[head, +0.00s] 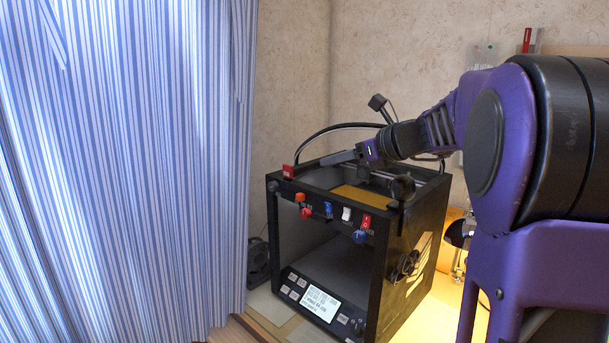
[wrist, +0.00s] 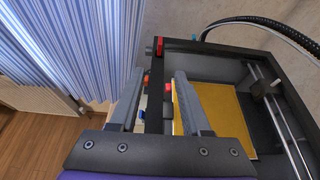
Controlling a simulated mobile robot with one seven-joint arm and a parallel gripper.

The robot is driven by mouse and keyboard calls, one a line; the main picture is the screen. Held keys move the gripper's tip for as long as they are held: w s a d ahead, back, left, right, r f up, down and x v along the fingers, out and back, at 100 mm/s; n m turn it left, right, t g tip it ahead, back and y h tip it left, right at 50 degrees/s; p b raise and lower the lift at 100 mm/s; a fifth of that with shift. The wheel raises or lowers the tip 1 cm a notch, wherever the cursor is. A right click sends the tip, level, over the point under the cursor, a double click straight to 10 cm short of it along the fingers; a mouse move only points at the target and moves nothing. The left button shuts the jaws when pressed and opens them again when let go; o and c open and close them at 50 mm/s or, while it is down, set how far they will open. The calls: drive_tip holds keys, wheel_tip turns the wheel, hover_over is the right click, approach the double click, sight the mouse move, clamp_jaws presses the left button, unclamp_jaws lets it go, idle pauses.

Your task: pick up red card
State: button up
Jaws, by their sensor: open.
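A small red card (head: 367,221) with white marks shows on the front top bar of a black 3D printer (head: 398,245) in the head view. A separate red block (head: 288,172) sits at the bar's left corner; it also shows in the wrist view (wrist: 160,47). My gripper (head: 326,160) is open and empty above the printer's top. In the wrist view its fingertips (wrist: 160,73) are spread either side of the black bar. A small red piece (wrist: 168,88) shows between the fingers; I cannot tell whether it is the red card.
Beside the red card are a white card (head: 347,214), a blue card (head: 329,209) and an orange-red knob (head: 300,198). The printer's yellow plate (wrist: 226,112) and rods lie right of the bar. A striped curtain (head: 130,160) hangs at the left. A cable arches behind the printer.

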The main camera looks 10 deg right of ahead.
drive_tip(key=shift+w+a, duration=0.1)
drive_tip(key=shift+w, duration=0.2)
approach(288, 168)
drive_tip(key=x, duration=0.5)
drive_tip(key=shift+w+f, duration=0.2)
drive_tip(key=shift+w, duration=0.1)
drive_tip(key=shift+x, duration=2.55)
drive_tip(key=shift+r, duration=0.1)
clamp_jaws()
